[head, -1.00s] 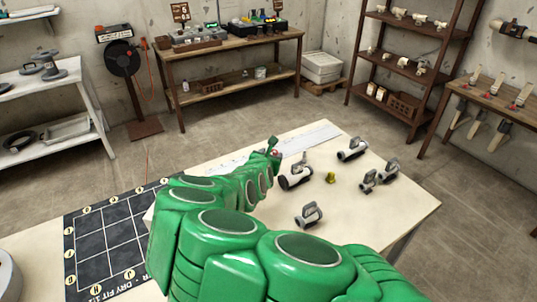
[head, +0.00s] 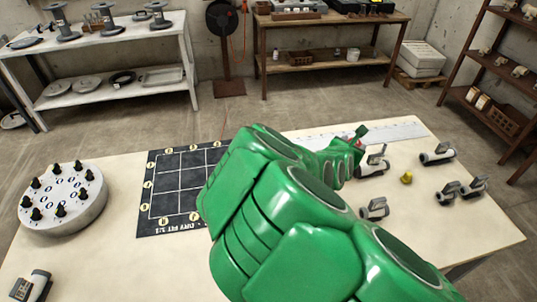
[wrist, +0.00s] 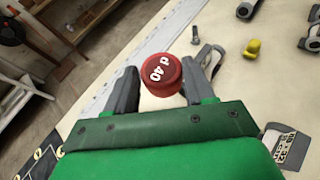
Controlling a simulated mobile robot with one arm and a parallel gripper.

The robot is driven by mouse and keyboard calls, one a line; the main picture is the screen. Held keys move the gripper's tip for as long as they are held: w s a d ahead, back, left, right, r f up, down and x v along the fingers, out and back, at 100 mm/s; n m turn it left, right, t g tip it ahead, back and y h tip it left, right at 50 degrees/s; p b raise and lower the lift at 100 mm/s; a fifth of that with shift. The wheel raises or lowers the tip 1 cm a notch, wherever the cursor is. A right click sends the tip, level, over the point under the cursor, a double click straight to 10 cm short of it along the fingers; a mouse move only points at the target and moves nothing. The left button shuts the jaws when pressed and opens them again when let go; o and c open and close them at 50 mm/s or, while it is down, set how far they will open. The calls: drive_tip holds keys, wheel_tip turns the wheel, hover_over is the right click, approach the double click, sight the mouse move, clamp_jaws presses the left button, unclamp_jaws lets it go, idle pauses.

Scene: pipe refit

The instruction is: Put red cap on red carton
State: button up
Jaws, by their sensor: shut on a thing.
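My gripper (wrist: 160,82) is shut on a red cap (wrist: 161,74) marked "d 40", which sits between the two grey fingers in the wrist view. In the head view, my green arm covers the table's middle, and only a little red of the cap shows beside my gripper (head: 357,138). The cap is over the table's right part; its height above the top is hard to tell. I cannot make out a red carton in either view.
Grey-and-white pipe fittings (head: 437,154) and a yellow piece (head: 406,177) lie on the table's right. A black gridded mat (head: 180,180) lies left of my arm. A round white stand with black knobs (head: 62,200) is at far left. Shelves and benches line the walls.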

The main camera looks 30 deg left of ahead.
drive_tip(key=s+a+r+n+y, duration=0.1)
drive_tip(key=s+a+r, duration=0.1)
drive_tip(key=s+a, duration=0.5)
drive_tip(key=s+a+r+n+y, duration=0.1)
drive_tip(key=s+a+r+n, duration=0.2)
drive_tip(key=a, duration=0.8)
drive_tip(key=s+a+g, duration=0.1)
drive_tip(key=s+a, duration=0.3)
drive_tip(key=s, duration=0.4)
drive_tip(key=s+a, duration=0.5)
drive_tip(key=s, duration=0.2)
drive_tip(key=shift+s+f, duration=0.15)
drive_tip(key=shift+f, duration=1.9)
drive_tip(key=shift+s+f, duration=0.1)
drive_tip(key=shift+f, duration=1.9)
drive_tip(key=shift+f, duration=0.1)
drive_tip(key=o, duration=1)
